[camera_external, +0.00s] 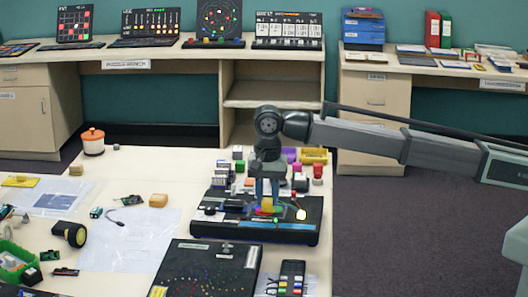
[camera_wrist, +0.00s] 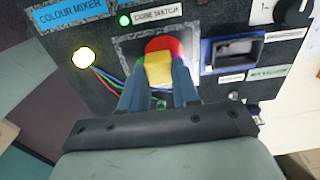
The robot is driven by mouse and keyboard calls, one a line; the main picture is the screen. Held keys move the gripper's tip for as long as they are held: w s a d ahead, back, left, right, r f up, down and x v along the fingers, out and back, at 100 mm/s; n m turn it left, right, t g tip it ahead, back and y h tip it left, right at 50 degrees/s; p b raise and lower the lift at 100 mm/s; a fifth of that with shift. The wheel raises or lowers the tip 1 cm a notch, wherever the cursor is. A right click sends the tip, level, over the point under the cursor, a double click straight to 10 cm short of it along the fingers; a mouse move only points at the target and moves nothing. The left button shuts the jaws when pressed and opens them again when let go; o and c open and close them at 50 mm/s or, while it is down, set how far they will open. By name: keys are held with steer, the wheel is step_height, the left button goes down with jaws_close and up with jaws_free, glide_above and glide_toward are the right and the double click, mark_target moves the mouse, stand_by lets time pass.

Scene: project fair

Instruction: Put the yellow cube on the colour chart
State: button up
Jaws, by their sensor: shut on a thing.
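My gripper (camera_external: 267,198) points down over a black device on the table and is shut on the yellow cube (camera_external: 267,205). In the wrist view the cube (camera_wrist: 159,69) sits between the fingertips (camera_wrist: 160,75). Behind it is the round colour chart (camera_wrist: 164,45), with red at the top and purple at the right edge; the cube and fingers hide much of it. The cube is over the chart, but I cannot tell whether it touches it. The black colour mixer panel (camera_wrist: 105,30) carries a lit green lamp (camera_wrist: 124,20) by the "cube match" label and a lit pale-yellow lamp (camera_wrist: 84,57).
Coloured wires run left of the chart; a blue-framed slot (camera_wrist: 234,50) is to its right. Small blocks and boxes crowd behind the device, with a yellow tray (camera_external: 314,156). Another black panel (camera_external: 205,270) lies in front. A clear sheet (camera_external: 125,240) lies left.

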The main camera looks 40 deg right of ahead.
mark_target(268, 199)
steer(key=shift+f, duration=0.1)
steer(key=o, duration=1)
step_height(268, 199, up, 12)
steer(key=shift+r, duration=0.15)
stand_by(0.6)
